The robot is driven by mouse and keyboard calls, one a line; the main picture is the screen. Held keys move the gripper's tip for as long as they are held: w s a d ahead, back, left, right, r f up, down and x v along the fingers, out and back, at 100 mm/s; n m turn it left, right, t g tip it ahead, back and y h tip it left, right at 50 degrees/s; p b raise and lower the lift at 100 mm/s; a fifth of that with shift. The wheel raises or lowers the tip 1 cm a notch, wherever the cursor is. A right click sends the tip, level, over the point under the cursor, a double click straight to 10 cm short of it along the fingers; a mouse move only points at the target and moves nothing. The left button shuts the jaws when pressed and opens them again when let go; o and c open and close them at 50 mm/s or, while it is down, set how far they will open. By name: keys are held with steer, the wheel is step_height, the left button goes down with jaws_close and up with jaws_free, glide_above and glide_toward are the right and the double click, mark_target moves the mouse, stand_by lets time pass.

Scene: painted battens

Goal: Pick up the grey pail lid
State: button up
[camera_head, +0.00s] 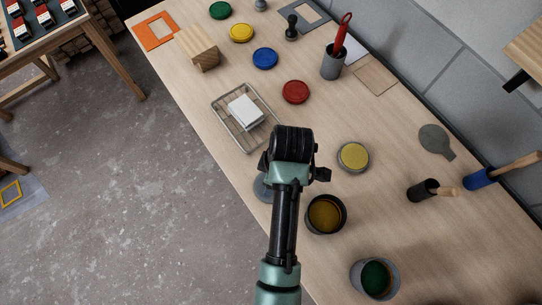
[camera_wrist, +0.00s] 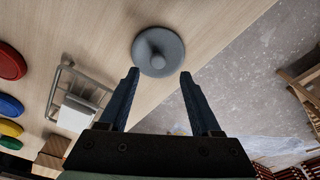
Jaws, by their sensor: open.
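The grey pail lid (camera_wrist: 172,43) is a round disc with a central knob, lying on the wooden table near its edge in the wrist view. In the head view my arm hides most of it, and only a grey part of the lid (camera_head: 262,188) shows left of the arm. My gripper (camera_wrist: 158,74) is open, with one finger on each side below the lid in the wrist view. The fingertips are apart from the lid and nothing is between them. In the head view my gripper (camera_head: 293,172) is largely hidden behind my wrist.
A wire rack (camera_head: 218,105) with a white block (camera_head: 246,111) stands beyond my arm. A pail with amber contents (camera_head: 325,215) and a pail with green contents (camera_head: 375,278) stand to the right. Several coloured discs, including a red one (camera_head: 295,92), lie further back. The table's edge is close by the lid.

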steer(key=shift+f+p, duration=0.3)
steer(key=shift+f, duration=0.35)
steer(key=shift+w+a+f+p, duration=0.1)
steer(key=shift+w+f+p, duration=0.05)
steer(key=shift+f, duration=0.8)
steer(key=shift+w+a+f+p, duration=0.1)
steer(key=shift+f+p, duration=0.05)
steer(key=shift+f, duration=0.8)
steer(key=shift+c, duration=0.2)
jaws_close()
